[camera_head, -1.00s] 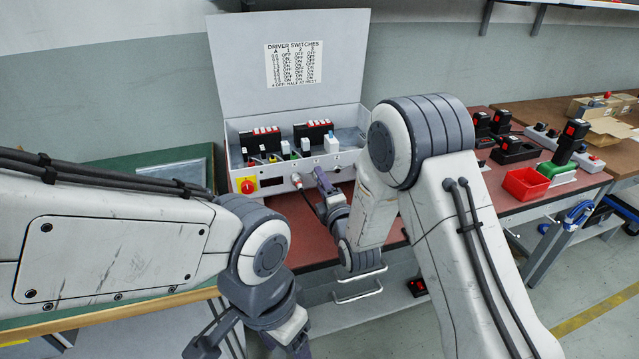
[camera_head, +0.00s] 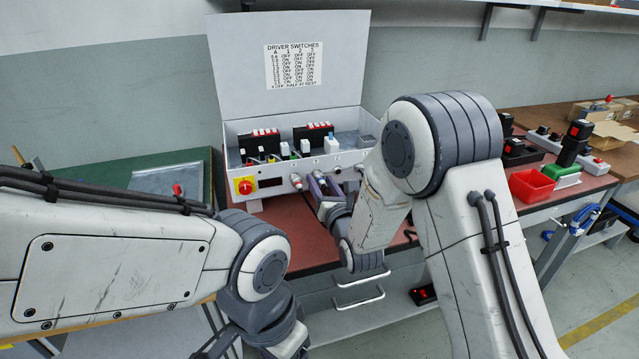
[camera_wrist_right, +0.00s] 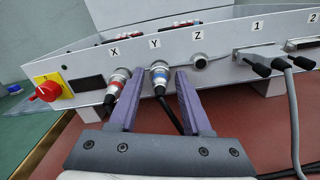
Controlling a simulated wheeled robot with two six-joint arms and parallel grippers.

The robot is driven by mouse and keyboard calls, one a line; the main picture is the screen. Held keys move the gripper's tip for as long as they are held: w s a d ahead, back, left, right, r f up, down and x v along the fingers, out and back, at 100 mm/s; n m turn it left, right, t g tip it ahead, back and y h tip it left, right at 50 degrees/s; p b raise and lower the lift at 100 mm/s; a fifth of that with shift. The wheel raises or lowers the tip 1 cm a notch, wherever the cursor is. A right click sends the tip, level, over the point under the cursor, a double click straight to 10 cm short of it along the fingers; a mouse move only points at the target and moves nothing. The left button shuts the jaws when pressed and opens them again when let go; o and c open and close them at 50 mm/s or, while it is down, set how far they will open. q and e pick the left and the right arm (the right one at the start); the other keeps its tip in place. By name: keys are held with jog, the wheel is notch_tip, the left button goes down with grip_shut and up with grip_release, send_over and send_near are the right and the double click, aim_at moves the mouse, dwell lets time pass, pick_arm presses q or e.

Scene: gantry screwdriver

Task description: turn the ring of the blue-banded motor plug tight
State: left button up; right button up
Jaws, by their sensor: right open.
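The blue-banded plug (camera_wrist_right: 160,76) sits in the Y socket on the front of the white control box (camera_wrist_right: 220,66). Its black cable runs down between my right fingers. My right gripper (camera_wrist_right: 155,88) is open, with one purple finger on each side of this plug; I cannot tell whether either finger touches it. In the head view my right gripper (camera_head: 318,186) is at the box front, and the plug is largely hidden there. A red-banded plug (camera_wrist_right: 118,78) sits in the X socket, just left of the left finger. My left gripper (camera_head: 215,348) is cut off at the bottom edge.
The Z socket (camera_wrist_right: 200,62) is just right of my right finger. A red switch (camera_wrist_right: 48,90) is on the box's left. A red tray (camera_head: 528,186) is on the right bench. The open lid (camera_head: 290,65) stands behind.

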grip_shut()
jog(key=m+b, duration=0.1)
jog(key=m, duration=0.3)
jog(key=m+b, duration=0.1)
jog(key=m, duration=0.3)
jog(key=shift+m+b, duration=0.6)
jog(key=shift+m, duration=0.2)
jog(key=m+b, duration=0.1)
jog(key=m, duration=0.3)
jog(key=shift+m, duration=0.3)
jog(key=shift+m+b, duration=0.45)
jog(key=shift+m, duration=0.55)
jog(key=shift+f+m+b, duration=0.1)
jog(key=shift+m+b, duration=0.35)
jog(key=shift+m, duration=0.55)
jog(key=m+b, duration=0.1)
jog(key=m, duration=0.5)
grip_release()
jog(key=shift+b, duration=0.3)
